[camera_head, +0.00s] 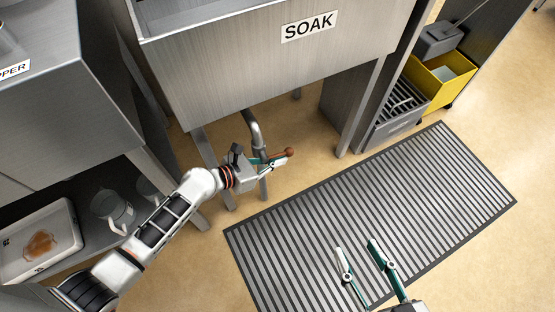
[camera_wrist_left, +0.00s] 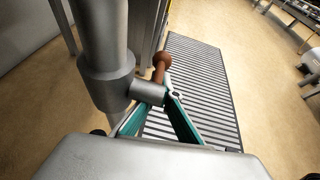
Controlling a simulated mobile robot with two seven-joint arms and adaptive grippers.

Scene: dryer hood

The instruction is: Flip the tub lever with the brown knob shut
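The brown knob (camera_head: 289,152) is on the lever at the drain pipe (camera_head: 254,130) below the tub marked SOAK (camera_head: 250,65). In the left wrist view the knob (camera_wrist_left: 164,60) stands on a short brown arm beyond the grey valve body (camera_wrist_left: 106,85) and its side stub (camera_wrist_left: 147,91). My left gripper (camera_head: 280,162) is right by the lever, just below the knob. Its teal fingers (camera_wrist_left: 162,100) converge and look shut at the tips, close to the stub's end; the stub partly hides one finger, and contact is unclear. My right gripper (camera_head: 358,250) is open and empty over the floor mat.
A striped grey mat (camera_head: 375,210) lies on the tan floor. Tub legs (camera_head: 360,108) stand either side of the pipe. A yellow bucket (camera_head: 440,80) is at the upper right. A lower shelf at left holds a white tray (camera_head: 65,252) and a jug (camera_head: 112,208).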

